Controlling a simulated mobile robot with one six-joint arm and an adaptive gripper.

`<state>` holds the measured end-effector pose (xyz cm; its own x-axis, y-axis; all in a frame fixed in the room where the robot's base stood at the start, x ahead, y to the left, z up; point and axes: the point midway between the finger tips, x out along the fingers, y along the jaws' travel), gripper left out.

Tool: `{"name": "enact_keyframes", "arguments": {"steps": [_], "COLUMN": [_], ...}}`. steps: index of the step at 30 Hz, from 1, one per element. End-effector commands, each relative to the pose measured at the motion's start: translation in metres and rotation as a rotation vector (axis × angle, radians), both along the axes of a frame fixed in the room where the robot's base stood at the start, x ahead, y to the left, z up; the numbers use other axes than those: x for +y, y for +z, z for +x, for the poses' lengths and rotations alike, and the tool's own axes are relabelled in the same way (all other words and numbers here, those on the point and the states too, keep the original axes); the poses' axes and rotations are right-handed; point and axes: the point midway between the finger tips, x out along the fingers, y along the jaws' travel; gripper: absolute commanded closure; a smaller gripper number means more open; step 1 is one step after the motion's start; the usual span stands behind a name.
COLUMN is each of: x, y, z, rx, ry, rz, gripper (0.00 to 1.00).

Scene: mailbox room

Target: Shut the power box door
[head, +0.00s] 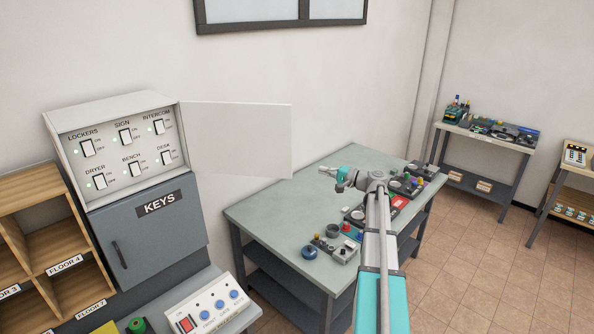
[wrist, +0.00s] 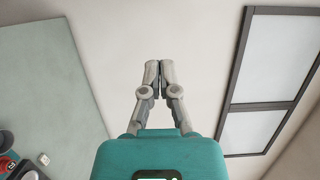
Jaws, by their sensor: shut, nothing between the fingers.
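The power box (head: 120,150) is a light grey box with several labelled switches on its front, at the left in the head view. Its door (head: 236,139) is a plain white panel standing wide open, hinged on the box's right side and sticking out to the right. My gripper (head: 322,171) is shut and empty, above the green table, to the right of the door's free edge and a little lower in the picture. It does not appear to touch the door. In the wrist view my gripper (wrist: 159,63) shows both fingers together against the wall; the door is not clearly seen there.
A grey KEYS cabinet (head: 150,235) sits under the power box, beside wooden pigeonholes (head: 35,230). A control panel (head: 205,308) stands in front. The green table (head: 270,222) holds small devices at its right side. A window frame (wrist: 268,80) is on the wall.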

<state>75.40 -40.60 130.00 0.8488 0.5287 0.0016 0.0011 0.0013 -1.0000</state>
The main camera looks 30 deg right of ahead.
Motion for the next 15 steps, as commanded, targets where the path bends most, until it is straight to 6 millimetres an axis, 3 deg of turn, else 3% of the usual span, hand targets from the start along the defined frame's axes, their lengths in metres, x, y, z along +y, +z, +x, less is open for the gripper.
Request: {"name": "enact_keyframes", "arguments": {"steps": [8, 15], "x": [0.002, 0.011], "y": [0.0, 0.0], "z": [0.003, 0.018], "rx": [0.001, 0.002], "ry": [0.001, 0.002], "rz": [-0.001, -0.001], "gripper": [1.0, 1.0]}}
